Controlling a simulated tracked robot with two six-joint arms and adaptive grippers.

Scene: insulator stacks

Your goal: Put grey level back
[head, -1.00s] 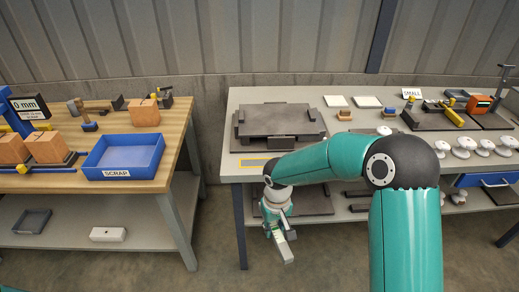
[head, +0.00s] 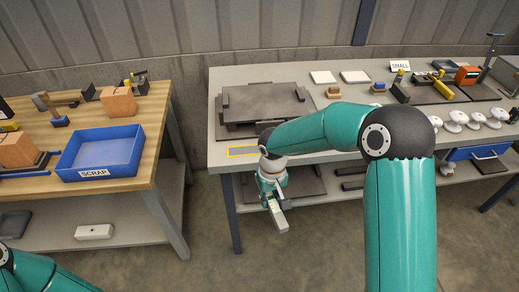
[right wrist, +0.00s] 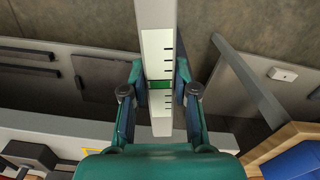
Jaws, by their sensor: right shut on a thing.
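The grey level (head: 280,217) is a long light-grey bar, held in my right gripper (head: 272,190) in front of the right table's front edge, over the floor. The right wrist view shows the level (right wrist: 155,40) close up, with a white scale, black tick marks and a green vial between the two fingers of my right gripper (right wrist: 158,86). A yellow-outlined rectangle (head: 243,152) lies on the tabletop near its front left corner, just behind the gripper. My forearm hides part of the tabletop. My left gripper is out of view.
A dark plate stack (head: 262,106) stands on the grey right table (head: 219,148). White insulators (head: 453,124) and tools stand further right. The wooden table with a blue scrap tray (head: 98,152) is at left, with a floor gap between the tables.

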